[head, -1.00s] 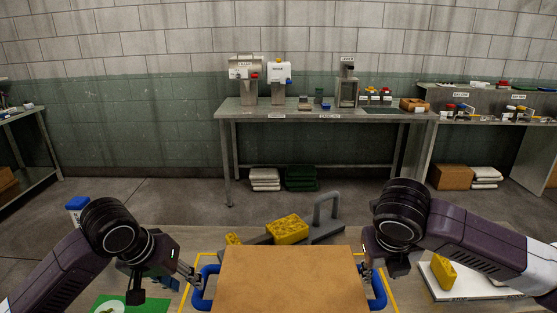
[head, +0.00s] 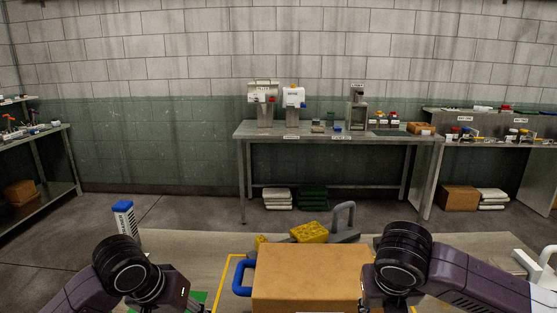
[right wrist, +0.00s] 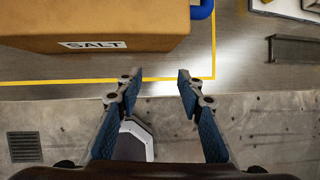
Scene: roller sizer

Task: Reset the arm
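An orange-brown box (head: 305,275) labelled SALT sits on the table in the head view, with a blue handle (head: 242,276) showing on its left side. The box also shows at the upper left of the right wrist view (right wrist: 95,22). My right gripper (right wrist: 158,88) is open and empty, apart from the box and in front of its labelled side, over the table's edge. In the head view the right arm overlaps the box's right end, and that gripper's fingers are hidden. My left gripper (head: 172,292) is low, left of the box; its fingers are cut off or hidden.
Yellow tape (head: 222,283) marks the table (head: 200,245) around the box. Behind the box are a yellow block (head: 310,232) and a grey looped handle (head: 343,214). A blue-and-white object (head: 125,216) stands left. A bench (head: 300,132) with dispensers is along the back wall.

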